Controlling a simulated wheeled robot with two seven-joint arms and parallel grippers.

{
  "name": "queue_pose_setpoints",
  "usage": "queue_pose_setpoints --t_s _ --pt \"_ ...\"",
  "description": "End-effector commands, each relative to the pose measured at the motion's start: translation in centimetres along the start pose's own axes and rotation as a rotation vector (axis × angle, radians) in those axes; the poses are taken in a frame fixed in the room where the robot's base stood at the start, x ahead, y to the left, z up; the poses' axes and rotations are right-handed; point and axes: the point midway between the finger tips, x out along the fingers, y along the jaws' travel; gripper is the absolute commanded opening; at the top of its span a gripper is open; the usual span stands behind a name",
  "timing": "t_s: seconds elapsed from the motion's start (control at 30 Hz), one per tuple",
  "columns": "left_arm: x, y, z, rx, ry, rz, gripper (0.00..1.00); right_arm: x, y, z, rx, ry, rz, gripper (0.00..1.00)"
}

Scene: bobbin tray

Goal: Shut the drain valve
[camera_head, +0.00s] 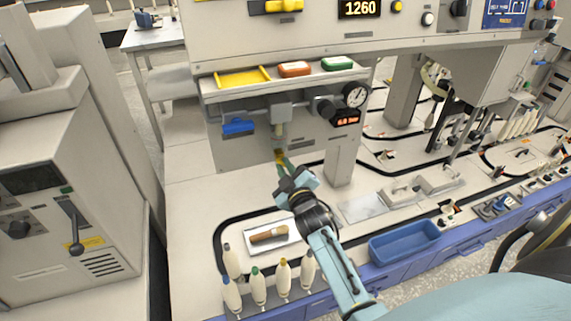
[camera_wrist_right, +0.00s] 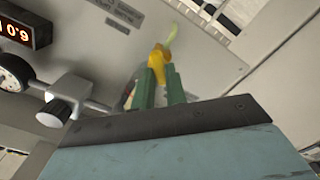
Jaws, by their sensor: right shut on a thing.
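My right gripper (camera_head: 283,163) reaches up under the pipework at the middle of the machine. Its green fingers are shut on a small yellow piece (camera_head: 280,155), apparently the valve's handle. In the right wrist view the yellow piece (camera_wrist_right: 158,62) sits between the tips of the green fingers (camera_wrist_right: 160,82). A thin yellow-green part (camera_wrist_right: 172,33) shows just beyond it. A pale vertical outlet (camera_head: 279,130) hangs from the grey pipe block above the gripper. The joint between outlet and yellow piece is too small to make out. My left gripper is not in view.
A blue handle (camera_head: 238,127) is on the pipe to the left. A pressure gauge (camera_head: 355,95) and red display (camera_head: 346,117) are to the right.

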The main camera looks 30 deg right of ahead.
Motion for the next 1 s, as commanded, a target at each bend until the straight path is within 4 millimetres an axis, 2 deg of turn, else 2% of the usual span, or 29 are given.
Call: queue_pose_setpoints --t_s 0.33,0.7,1.0 --pt "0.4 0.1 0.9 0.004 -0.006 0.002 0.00 0.0 -0.2 0.1 -0.332 -0.001 -0.001 0.00" --pt "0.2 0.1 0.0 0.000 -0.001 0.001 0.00 0.0 -0.3 0.2 -0.638 -0.001 -0.001 0.00" --pt "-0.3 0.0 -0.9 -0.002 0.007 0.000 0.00 0.0 -0.4 0.2 -0.784 -0.001 -0.001 0.00"
